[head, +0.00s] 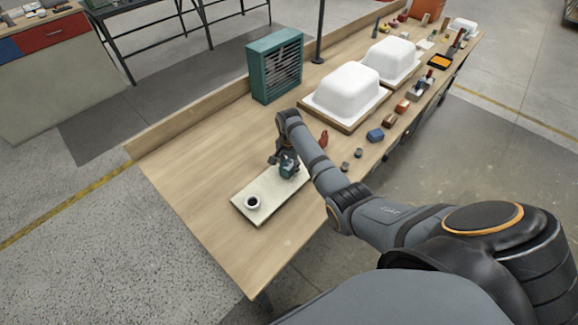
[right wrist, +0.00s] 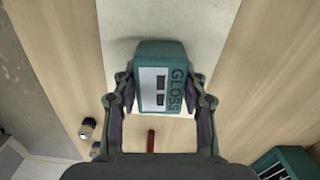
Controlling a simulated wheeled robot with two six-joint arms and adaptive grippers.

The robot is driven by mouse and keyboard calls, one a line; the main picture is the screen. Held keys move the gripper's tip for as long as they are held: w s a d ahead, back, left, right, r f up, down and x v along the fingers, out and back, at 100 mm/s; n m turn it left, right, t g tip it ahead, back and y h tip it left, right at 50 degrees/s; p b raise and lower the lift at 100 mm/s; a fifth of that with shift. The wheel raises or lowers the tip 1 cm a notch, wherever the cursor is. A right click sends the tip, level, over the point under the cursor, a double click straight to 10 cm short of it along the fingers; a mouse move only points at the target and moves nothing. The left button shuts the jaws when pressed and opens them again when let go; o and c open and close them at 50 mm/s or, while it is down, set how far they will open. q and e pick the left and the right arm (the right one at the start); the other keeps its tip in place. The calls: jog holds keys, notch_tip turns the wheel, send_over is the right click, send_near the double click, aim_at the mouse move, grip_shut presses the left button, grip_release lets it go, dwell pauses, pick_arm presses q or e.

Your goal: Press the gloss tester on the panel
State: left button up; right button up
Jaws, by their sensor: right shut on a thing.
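The gloss tester (right wrist: 178,78) is a teal block with a pale face, two dark slots and the word GLOSS. My right gripper (right wrist: 160,92) is shut on it, one finger on each side. In the head view the tester (head: 287,167) shows small and partly hidden under my right gripper (head: 284,164), over the far end of the panel. The panel (head: 262,197) is a flat cream board on the table; it also shows in the right wrist view (right wrist: 160,20). I cannot tell whether the tester touches it. My left gripper is not in view.
A teal louvred box (head: 275,66) stands behind. The table's left part is clear.

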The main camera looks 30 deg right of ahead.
aim_at(289, 164)
jog(key=shift+s+a+f, duration=0.1)
jog(key=shift+s+f, duration=0.05)
jog(key=shift+f, duration=0.05)
dwell(1.4)
jog(key=shift+p, duration=0.35)
notch_tip(289, 164, up, 3)
jog(key=p, duration=0.3)
notch_tip(289, 164, up, 4)
jog(key=p, duration=0.5)
jog(key=shift+r, duration=0.2)
jog(key=shift+f, duration=0.1)
